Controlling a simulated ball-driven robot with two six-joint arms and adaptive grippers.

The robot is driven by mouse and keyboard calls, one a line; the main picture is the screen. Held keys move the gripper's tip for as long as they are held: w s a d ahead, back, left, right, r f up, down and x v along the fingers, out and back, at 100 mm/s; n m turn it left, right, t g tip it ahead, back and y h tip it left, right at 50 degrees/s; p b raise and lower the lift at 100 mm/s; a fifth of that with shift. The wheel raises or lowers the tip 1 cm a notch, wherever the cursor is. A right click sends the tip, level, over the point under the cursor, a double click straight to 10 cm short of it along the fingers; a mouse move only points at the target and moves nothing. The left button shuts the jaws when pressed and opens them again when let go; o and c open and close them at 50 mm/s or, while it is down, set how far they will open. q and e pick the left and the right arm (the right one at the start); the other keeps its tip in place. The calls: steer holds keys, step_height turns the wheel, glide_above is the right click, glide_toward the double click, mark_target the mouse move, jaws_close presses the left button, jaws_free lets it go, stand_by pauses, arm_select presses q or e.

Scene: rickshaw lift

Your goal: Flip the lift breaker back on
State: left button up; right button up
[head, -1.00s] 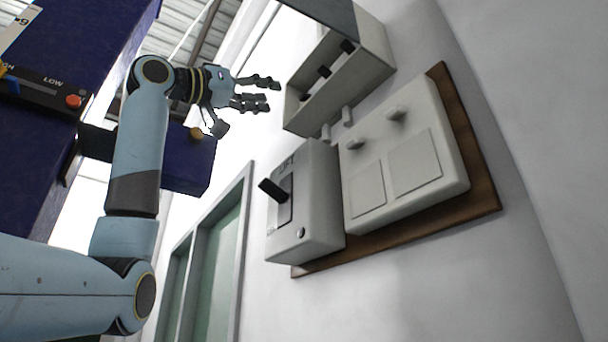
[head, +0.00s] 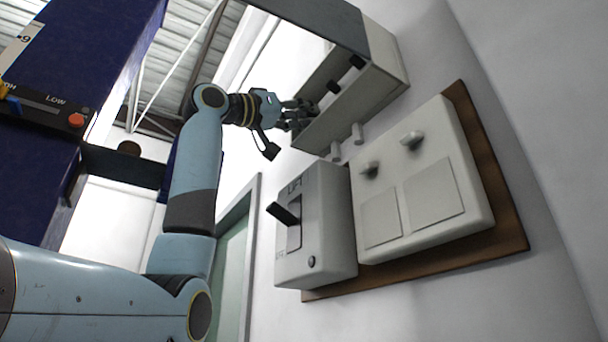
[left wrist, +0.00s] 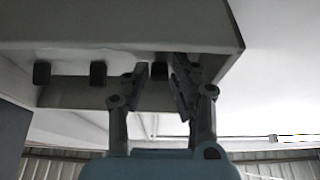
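An open grey breaker box (head: 375,75) hangs on the wall at the top of the head view. Black switches (head: 333,86) stick out of it; the left wrist view shows three of them in a row, including a left one (left wrist: 41,72) and a middle one (left wrist: 98,72). My left gripper (head: 303,112) is at the box's near left end. In the left wrist view its fingers (left wrist: 159,82) are apart, with the rightmost switch (left wrist: 160,70) showing between them. I cannot tell whether they touch it. My right gripper is not in view.
Below hangs a grey box marked LIFT (head: 325,235) with a black lever (head: 283,214). Beside it is a pale panel with two knobs (head: 425,180) on a brown board (head: 490,195). A dark blue post with a LOW label (head: 75,100) stands at left.

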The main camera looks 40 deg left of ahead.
arm_select(q)
jaws_close()
step_height(320, 180, up, 4)
steer(key=g+y, duration=0.1)
steer(key=g, duration=0.3)
steer(key=g+y+p, duration=0.1)
steer(key=g+y, duration=0.1)
steer(key=g, duration=0.3)
steer(key=shift+s+y, duration=0.15)
steer(key=shift+y, duration=0.15)
steer(key=shift+f, duration=0.1)
stand_by(0.5)
